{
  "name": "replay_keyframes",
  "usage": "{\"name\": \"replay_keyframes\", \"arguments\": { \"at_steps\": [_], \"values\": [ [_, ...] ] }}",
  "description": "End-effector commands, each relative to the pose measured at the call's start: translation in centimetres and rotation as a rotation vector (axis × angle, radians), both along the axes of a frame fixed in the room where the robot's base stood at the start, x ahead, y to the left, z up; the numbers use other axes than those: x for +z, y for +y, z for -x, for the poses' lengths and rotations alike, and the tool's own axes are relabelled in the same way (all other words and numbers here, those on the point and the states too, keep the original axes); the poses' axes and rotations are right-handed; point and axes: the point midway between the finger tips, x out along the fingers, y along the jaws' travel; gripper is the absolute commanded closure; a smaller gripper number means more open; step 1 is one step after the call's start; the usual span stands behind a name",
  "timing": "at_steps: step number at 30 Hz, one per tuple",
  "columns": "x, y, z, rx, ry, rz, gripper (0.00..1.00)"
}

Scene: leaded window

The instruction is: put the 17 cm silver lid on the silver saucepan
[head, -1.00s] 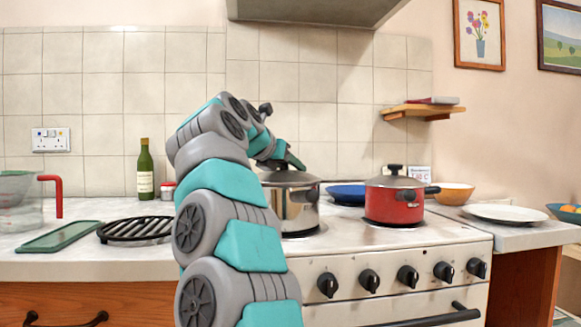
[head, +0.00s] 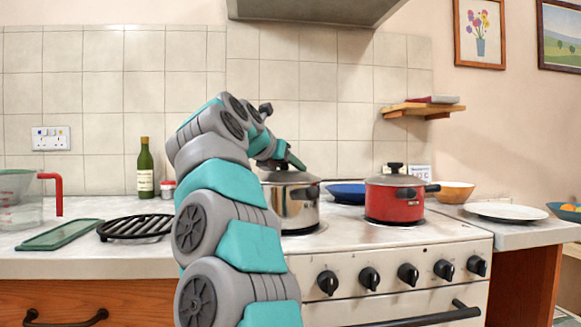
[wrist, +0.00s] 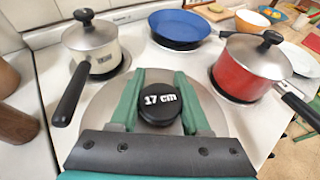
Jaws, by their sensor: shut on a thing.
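The silver lid (wrist: 205,100) has a black knob (wrist: 160,104) marked 17 cm. My gripper (wrist: 158,103) is shut on this knob, one green finger on each side. In the head view the lid (head: 290,178) is at the top of the silver saucepan (head: 298,208), looking about level. I cannot tell whether it rests fully on the rim. The saucepan stands on the stove's left side, partly behind my arm. In the wrist view the lid hides what is under it. My gripper in the head view (head: 291,163) is just above the lid.
A lidded pale saucepan (wrist: 95,50) with a long black handle stands left of the lid. A lidded red saucepan (head: 393,204) stands to the right. A blue pan (wrist: 180,28) is behind. A black grate (head: 135,228) lies on the left counter.

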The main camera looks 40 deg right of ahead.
Motion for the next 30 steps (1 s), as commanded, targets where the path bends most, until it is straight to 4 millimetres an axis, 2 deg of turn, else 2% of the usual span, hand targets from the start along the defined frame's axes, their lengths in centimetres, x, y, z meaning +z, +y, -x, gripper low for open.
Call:
{"name": "replay_keyframes", "arguments": {
  "at_steps": [3,4,12,18,23,30],
  "values": [
    [0.03,-0.01,0.02,0.0,0.0,0.0,1.0],
    [0.03,-0.01,0.02,0.0,0.0,0.0,0.51],
    [0.01,-0.02,0.01,0.0,0.0,0.0,0.21],
    [-0.01,-0.02,0.01,0.0,0.0,0.0,0.18],
    [-0.02,-0.02,0.01,0.0,0.0,-0.001,0.0],
    [0.01,-0.02,0.0,0.0,0.0,0.0,0.0]
  ]
}}
